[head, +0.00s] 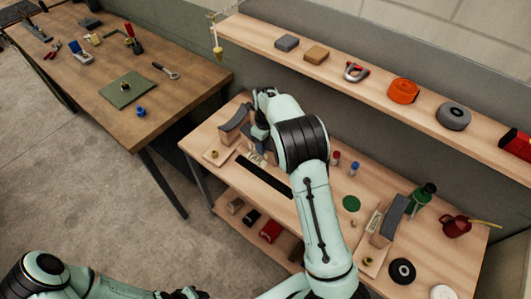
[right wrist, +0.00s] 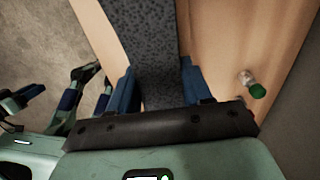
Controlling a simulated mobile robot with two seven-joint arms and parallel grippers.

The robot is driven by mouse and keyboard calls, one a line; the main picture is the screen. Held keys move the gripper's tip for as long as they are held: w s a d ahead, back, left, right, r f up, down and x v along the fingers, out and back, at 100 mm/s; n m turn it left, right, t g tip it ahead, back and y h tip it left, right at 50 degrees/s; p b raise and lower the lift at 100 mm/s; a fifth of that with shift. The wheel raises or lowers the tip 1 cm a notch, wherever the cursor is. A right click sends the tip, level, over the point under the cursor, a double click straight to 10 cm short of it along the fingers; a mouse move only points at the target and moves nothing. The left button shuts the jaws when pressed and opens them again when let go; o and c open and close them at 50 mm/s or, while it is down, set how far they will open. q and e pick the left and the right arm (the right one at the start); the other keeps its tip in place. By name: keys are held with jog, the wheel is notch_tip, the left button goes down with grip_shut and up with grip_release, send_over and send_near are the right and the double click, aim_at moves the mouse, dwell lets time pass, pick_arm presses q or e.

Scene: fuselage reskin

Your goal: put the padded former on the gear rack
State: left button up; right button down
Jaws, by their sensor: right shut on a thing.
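A padded former (head: 235,121), a pale wooden block with a grey curved pad on top, stands at the left end of the workbench. In the right wrist view a speckled dark grey pad (right wrist: 143,45) runs between the blue fingers. My right gripper (head: 259,126) is shut on this former, its fingers partly hidden by my wrist. A second, similar padded block (head: 389,220) stands at the bench's right end. My left gripper (head: 178,294) is at the bottom edge, cut off, its jaws unclear. I cannot tell for sure which thing is the gear rack.
A long black strip (head: 263,175) lies on the workbench. Red and blue-capped bottles (head: 354,168) stand right of my forearm. A shelf (head: 330,75) with several items runs above the bench. A brown table (head: 175,97) with tools stands left.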

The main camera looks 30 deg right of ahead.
jog(key=shift+w+f, duration=0.1)
jog(key=shift+f, duration=2.6)
jog(key=shift+f, duration=0.2)
jog(key=shift+c, duration=2.4)
grip_release()
jog(key=shift+r, duration=0.15)
notch_tip(320, 180, up, 12)
jog(key=shift+r, duration=0.1)
